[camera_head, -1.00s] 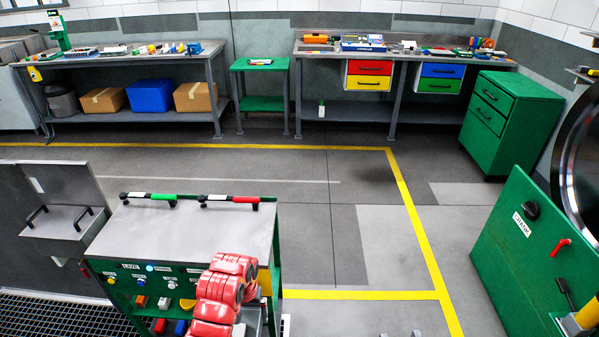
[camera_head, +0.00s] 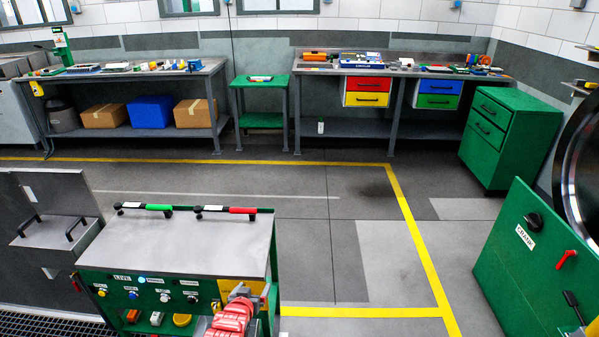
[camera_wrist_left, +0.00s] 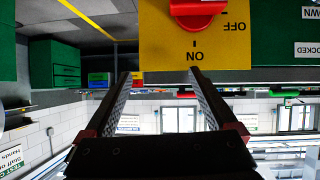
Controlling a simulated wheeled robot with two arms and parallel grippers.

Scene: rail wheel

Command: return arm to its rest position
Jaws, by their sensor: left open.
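My left arm, red, comes in at the bottom of the head view, in front of the green control console (camera_head: 180,255). My left gripper (camera_head: 240,293) is small there and partly blends with the console's yellow plate (camera_head: 228,288). In the left wrist view, my left gripper (camera_wrist_left: 158,82) is open, with two dark fingers well apart and nothing between them. That view is upside down. It shows the yellow plate (camera_wrist_left: 165,45) with ON and OFF marks and a red switch knob (camera_wrist_left: 198,8), beyond the fingertips. Whether the fingers touch the plate is unclear. My right gripper does not show.
The console top carries a green handle (camera_head: 158,208) and a red handle (camera_head: 240,210). A green panel marked CRANK (camera_head: 530,265) stands at the right. Workbenches (camera_head: 130,73) line the back wall. The floor inside the yellow line (camera_head: 405,210) is clear.

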